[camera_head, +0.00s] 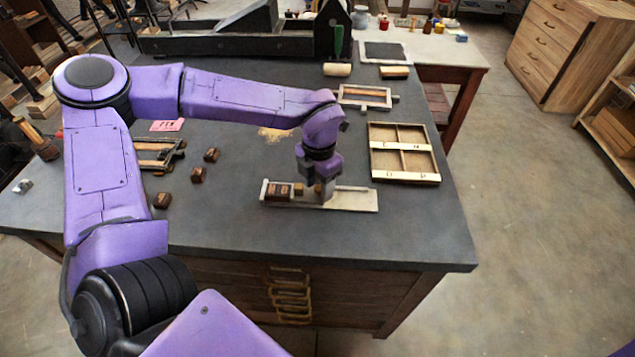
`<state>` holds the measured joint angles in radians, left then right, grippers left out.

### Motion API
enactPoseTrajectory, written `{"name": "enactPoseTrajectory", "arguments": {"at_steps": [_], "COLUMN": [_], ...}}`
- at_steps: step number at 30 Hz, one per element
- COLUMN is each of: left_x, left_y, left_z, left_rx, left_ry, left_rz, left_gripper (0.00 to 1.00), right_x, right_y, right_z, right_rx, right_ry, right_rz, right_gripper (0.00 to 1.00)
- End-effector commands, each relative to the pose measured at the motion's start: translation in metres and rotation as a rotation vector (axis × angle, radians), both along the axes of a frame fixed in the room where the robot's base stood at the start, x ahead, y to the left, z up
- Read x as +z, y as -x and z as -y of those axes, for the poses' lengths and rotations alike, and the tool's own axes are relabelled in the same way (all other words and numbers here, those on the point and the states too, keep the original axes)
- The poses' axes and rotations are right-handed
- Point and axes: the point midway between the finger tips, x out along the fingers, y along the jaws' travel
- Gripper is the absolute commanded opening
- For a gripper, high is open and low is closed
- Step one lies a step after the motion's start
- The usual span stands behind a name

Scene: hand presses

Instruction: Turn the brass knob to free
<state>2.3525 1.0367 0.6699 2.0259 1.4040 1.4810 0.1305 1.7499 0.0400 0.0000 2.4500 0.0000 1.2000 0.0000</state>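My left gripper (326,198) points straight down at a pale flat tray (358,203) with a low rim, near the front of the dark bench. Its fingertips are small and overlap the tray, so I cannot tell whether they are open or shut. A dark brown block (280,190) sits at the tray's left end. I cannot make out the brass knob; the gripper covers part of the tray. My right gripper is not in view.
A divided wooden case (404,146) lies right of the tray. Several small brown blocks (211,155) and a wooden frame (158,152) lie to the left. A dark press (265,35) stands at the back. The bench front right is clear.

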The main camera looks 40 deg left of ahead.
Motion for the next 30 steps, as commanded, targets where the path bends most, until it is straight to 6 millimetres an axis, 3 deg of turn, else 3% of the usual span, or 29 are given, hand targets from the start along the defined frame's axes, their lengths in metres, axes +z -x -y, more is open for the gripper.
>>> {"name": "enactPoseTrajectory", "arguments": {"at_steps": [5, 15, 18, 30], "left_x": [0.008, 0.083, 0.097, 0.106], "left_y": [-0.001, 0.0, 0.0, 0.001], "left_z": [0.0, 0.0, 0.0, 0.0], "left_rx": [0.0, 0.001, 0.0, 0.0], "left_ry": [-0.001, -0.001, -0.001, 0.0], "left_rz": [0.005, 0.005, 0.004, 0.0], "left_gripper": [0.5, 0.5, 0.5, 0.5], "right_x": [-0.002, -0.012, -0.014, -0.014], "right_y": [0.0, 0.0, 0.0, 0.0], "right_z": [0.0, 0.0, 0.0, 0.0], "right_rx": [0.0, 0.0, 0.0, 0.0], "right_ry": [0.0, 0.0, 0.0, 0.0], "right_rz": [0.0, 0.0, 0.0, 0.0], "right_gripper": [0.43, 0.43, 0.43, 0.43]}}
